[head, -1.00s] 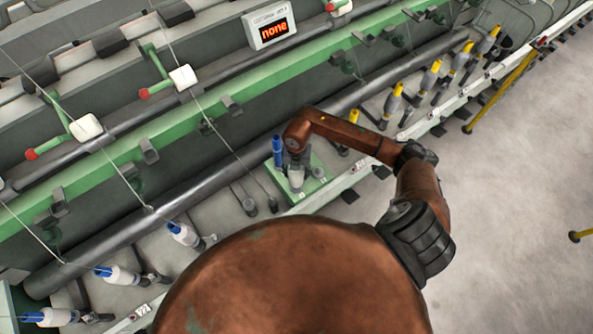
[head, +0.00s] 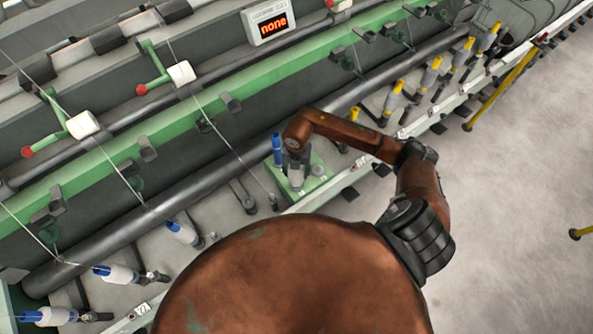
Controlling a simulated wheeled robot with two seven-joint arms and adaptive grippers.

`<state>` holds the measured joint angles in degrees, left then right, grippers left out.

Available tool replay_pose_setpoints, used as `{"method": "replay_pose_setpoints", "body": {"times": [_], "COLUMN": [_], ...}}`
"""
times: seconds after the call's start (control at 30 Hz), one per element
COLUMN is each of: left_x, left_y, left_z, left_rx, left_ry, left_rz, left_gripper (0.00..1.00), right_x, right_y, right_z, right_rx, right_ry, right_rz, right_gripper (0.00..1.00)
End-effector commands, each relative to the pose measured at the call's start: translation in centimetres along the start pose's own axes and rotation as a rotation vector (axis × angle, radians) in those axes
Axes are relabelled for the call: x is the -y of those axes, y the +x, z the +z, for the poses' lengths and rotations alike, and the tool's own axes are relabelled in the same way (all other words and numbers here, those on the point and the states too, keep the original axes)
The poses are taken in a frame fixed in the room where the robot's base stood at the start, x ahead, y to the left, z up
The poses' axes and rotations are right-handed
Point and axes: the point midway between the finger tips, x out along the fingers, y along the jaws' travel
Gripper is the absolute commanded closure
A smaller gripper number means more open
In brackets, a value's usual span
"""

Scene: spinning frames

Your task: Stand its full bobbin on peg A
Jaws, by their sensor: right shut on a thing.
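My right gripper (head: 296,168) is at the end of my brown arm, over a green board (head: 318,184) on the front ledge. My own wrist hides most of its fingers. It is shut on what looks like a pale full bobbin (head: 296,180), upright over the board; whether its foot touches the board or a peg I cannot tell. A blue tube (head: 277,149) stands upright on the board just left of the gripper. No peg letter is readable. My left gripper is not in view.
White bobbins with blue ends (head: 182,233) lean on the frame at lower left. Yellow-topped grey bobbins (head: 393,98) stand in a row to the right. Threads and a dark roller (head: 160,217) run behind the board.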

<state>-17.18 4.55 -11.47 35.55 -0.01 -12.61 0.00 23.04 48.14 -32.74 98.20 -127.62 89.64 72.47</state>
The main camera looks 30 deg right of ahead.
Motion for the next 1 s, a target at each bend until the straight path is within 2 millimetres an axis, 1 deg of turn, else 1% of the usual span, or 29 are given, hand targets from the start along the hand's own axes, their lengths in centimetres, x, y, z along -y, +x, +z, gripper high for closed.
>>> {"method": "replay_pose_setpoints", "body": {"times": [0.23, 0.27, 0.53, 0.73, 0.83, 0.93, 1.0], "left_x": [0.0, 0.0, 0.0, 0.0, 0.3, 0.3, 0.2], "left_y": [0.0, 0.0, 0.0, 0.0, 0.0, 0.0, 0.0], "left_z": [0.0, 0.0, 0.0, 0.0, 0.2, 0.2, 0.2], "left_rx": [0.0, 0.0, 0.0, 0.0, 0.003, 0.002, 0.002], "left_ry": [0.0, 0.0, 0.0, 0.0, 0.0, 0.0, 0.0], "left_rz": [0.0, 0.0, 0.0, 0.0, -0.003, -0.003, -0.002], "left_gripper": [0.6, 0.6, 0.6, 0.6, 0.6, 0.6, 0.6], "right_x": [0.0, 0.0, 0.0, 0.0, 0.0, 0.0, 0.0], "right_y": [0.0, 0.0, 0.1, 0.1, 0.0, -0.7, -1.6], "right_z": [0.0, 0.0, 0.0, 0.0, 0.0, 0.1, 0.1], "right_rx": [0.0, 0.0, 0.0, 0.0, 0.0, 0.001, 0.002], "right_ry": [0.0, 0.0, 0.0, 0.0, 0.0, -0.001, -0.001], "right_rz": [0.0, 0.0, 0.0, 0.0, -0.001, 0.0, 0.0], "right_gripper": [0.88, 0.55, 0.37, 0.35, 0.35, 0.35, 0.35]}}
